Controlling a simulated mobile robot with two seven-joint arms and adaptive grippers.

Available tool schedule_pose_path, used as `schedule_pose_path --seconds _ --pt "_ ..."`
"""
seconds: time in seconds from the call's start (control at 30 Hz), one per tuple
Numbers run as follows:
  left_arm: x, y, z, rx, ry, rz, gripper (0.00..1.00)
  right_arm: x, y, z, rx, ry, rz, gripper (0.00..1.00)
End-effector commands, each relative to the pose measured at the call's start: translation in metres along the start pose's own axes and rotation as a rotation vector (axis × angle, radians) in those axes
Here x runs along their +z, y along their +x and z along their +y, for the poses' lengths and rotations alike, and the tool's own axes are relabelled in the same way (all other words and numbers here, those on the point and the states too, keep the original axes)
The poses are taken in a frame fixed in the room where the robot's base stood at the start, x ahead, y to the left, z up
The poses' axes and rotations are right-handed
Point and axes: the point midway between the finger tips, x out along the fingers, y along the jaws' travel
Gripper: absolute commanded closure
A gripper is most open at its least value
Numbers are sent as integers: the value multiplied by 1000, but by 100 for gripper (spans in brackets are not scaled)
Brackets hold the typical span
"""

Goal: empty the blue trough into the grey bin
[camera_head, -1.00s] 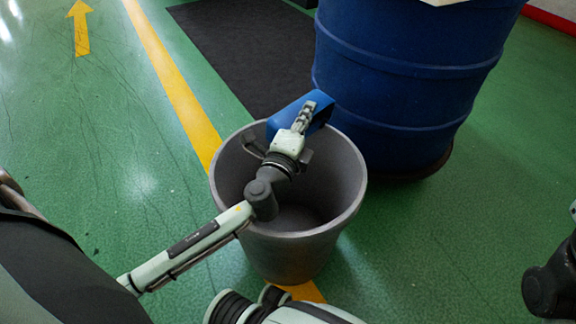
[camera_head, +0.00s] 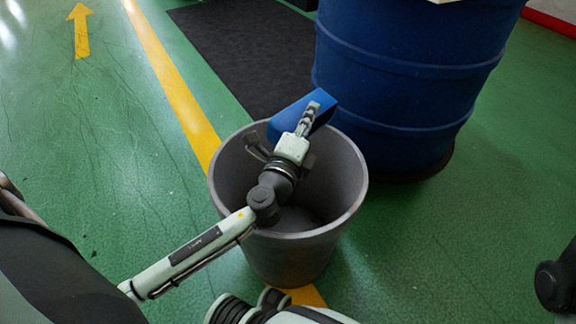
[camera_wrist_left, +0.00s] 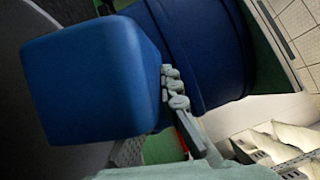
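The blue trough (camera_head: 294,115) is over the far rim of the grey bin (camera_head: 345,200), tilted, in the head view. My left gripper (camera_head: 306,122) reaches over the bin and is shut on the trough, with its fingers along the trough's side. In the left wrist view the trough (camera_wrist_left: 95,80) fills the left half, its closed blue outside facing the camera, and a finger of my left gripper (camera_wrist_left: 178,95) lies against its right side. The trough's inside is hidden in both views. The visible part of the bin's inside looks empty. My right gripper is not in view.
A large blue drum (camera_head: 405,80) stands just behind and right of the bin. A dark mat (camera_head: 240,60) lies on the green floor behind it. A yellow floor line (camera_head: 175,80) runs beneath the bin. The floor to the left is clear.

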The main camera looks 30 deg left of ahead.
Motion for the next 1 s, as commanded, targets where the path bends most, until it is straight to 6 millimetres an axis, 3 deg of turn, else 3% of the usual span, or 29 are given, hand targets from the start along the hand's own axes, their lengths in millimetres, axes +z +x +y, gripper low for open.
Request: schedule_pose_path --seconds 1.0 --pt "-7 -3 -1 -43 103 0 100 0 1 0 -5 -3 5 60"
